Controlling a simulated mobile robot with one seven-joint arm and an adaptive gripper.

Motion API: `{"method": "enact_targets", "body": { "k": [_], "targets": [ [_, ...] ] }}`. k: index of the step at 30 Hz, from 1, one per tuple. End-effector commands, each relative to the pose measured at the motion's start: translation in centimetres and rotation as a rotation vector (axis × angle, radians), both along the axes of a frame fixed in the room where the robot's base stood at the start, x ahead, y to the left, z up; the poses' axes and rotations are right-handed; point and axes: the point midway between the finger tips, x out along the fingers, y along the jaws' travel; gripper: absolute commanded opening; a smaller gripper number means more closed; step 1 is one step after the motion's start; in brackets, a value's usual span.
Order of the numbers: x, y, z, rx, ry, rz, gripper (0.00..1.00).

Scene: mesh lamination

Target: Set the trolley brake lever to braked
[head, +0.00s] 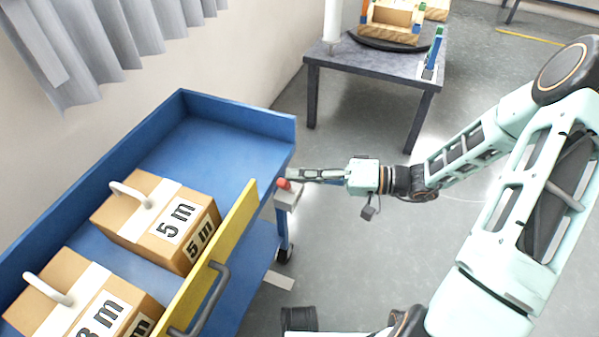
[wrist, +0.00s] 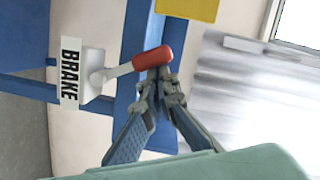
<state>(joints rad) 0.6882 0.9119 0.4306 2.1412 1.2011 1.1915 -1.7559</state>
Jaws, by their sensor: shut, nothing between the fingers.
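The trolley (head: 232,143) is blue with a yellow side panel (head: 212,258) and stands at the left in the head view. Its brake lever has a red knob (wrist: 152,59) on a short pale stem, on a white mount with a BRAKE label (wrist: 70,72). In the head view the red knob (head: 283,184) shows at the trolley's right end. My gripper (head: 292,175) is shut and empty, its fingertips right at the knob. In the wrist view the fingertips (wrist: 160,75) overlap the knob's edge; I cannot tell whether they touch it.
Two cardboard boxes, marked 5 m (head: 135,232) and 8 m (head: 72,300), sit in the trolley. A grey table (head: 385,68) with wooden and coloured items stands at the back. A grey curtain (head: 110,40) hangs at the upper left.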

Motion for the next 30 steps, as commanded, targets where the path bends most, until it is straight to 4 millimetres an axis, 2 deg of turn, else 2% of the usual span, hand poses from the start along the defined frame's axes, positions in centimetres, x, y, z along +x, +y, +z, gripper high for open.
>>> {"method": "enact_targets", "body": {
  "k": [16,22,26,30],
  "targets": [
    [-0.3,0.1,0.0,0.001,0.002,0.003,0.00],
    [0.7,-0.3,0.8,0.000,-0.001,0.004,0.00],
    [2.5,-0.9,2.1,-0.001,-0.005,0.004,0.00],
    [2.3,-4.2,2.6,-0.001,0.001,-0.002,0.00]
  ]
}}
